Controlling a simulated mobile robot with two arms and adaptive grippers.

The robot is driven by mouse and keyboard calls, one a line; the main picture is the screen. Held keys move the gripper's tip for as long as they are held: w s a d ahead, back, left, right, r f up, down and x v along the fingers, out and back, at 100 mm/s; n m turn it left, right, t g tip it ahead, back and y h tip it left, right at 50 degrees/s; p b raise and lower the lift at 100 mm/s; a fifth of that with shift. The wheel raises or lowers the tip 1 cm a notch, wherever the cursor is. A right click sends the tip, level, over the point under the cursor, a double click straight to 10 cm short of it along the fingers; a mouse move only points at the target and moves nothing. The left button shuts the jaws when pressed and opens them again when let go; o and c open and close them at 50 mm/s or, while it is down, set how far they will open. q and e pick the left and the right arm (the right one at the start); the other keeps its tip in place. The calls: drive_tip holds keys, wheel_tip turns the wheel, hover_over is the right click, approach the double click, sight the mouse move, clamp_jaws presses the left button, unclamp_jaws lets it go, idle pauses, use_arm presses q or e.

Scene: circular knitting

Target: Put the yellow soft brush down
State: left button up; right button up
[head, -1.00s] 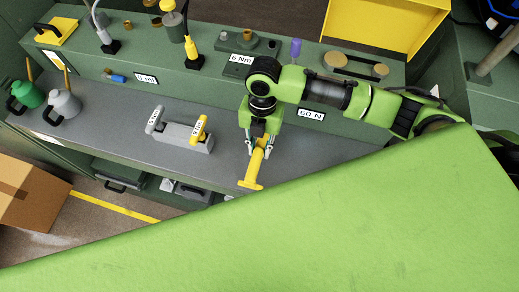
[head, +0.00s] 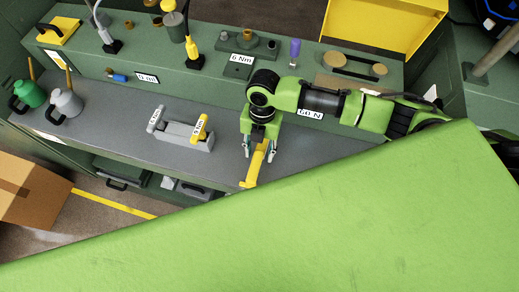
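The yellow soft brush (head: 254,167) is at the front edge of the grey bench top (head: 345,140), its long side running away from me. My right gripper (head: 259,154) points down over the brush. Its two fingers stand apart, one on each side of the brush, with a gap showing. I cannot tell exactly whether the brush rests flat. My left gripper is not in view.
A grey holder (head: 185,140) with a grey-handled and a yellow-handled tool stands left of the brush. Green (head: 30,94) and grey (head: 67,102) oil cans stand at the far left. A raised green shelf (head: 190,70) runs behind. Bench between holder and gripper is clear.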

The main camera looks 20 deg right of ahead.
sight(261, 148)
wheel_tip(261, 148, up, 12)
drive_tip(key=w+b, duration=0.1)
drive_tip(key=b, duration=0.1)
drive_tip(key=shift+w+d+b, duration=0.3)
drive_tip(key=shift+d, duration=0.15)
idle(0.4)
